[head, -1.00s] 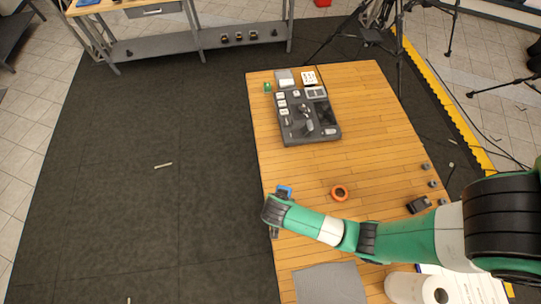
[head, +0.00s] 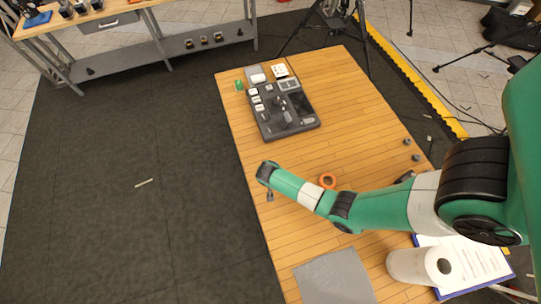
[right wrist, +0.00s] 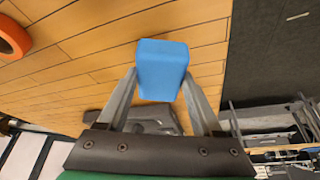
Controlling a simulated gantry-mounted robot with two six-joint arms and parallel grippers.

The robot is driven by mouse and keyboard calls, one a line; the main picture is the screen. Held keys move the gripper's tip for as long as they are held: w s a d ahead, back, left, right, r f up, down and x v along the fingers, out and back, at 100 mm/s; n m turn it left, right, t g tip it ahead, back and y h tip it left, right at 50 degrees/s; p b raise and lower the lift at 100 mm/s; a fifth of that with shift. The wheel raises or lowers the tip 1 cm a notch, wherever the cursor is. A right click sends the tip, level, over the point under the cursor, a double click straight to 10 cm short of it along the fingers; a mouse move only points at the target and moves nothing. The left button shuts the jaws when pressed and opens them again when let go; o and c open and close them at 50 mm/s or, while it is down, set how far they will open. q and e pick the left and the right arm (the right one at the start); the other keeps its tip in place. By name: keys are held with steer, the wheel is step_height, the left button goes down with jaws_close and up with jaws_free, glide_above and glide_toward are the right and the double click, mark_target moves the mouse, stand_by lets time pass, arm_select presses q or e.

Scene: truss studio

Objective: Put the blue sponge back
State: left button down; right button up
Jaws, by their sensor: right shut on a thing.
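The blue sponge (right wrist: 161,68) is between the two fingers of my right gripper (right wrist: 160,85) in the right wrist view, with wooden tabletop behind it. In the head view my right gripper (head: 269,193) is over the left edge of the wooden table (head: 350,110), and the sponge is hidden there. The gripper is shut on the sponge. A dark grey organizer (head: 290,127) with several items stands on the far part of the table. Part of a grey shape shows beyond the sponge in the wrist view. My left gripper is not in view.
An orange ring (head: 328,181) lies right of the gripper, under the arm's far side. A grey cloth (head: 335,278), a white paper roll (head: 415,267) and a clipboard (head: 470,262) are at the near end. Bare tabletop lies between gripper and organizer.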

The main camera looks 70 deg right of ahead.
steer(key=shift+d+f+b, duration=0.15)
steer(key=shift+f+b, duration=0.3)
steer(key=shift+f, duration=0.5)
steer(key=shift+d+f+b, duration=0.1)
steer(key=shift+f+b, duration=0.35)
steer(key=shift+f, duration=0.5)
steer(key=shift+r, duration=0.1)
steer(key=o, duration=0.9)
steer(key=shift+f, duration=0.25)
steer(key=shift+c, duration=0.2)
steer(key=o, duration=0.5)
steer(key=shift+c, duration=0.2)
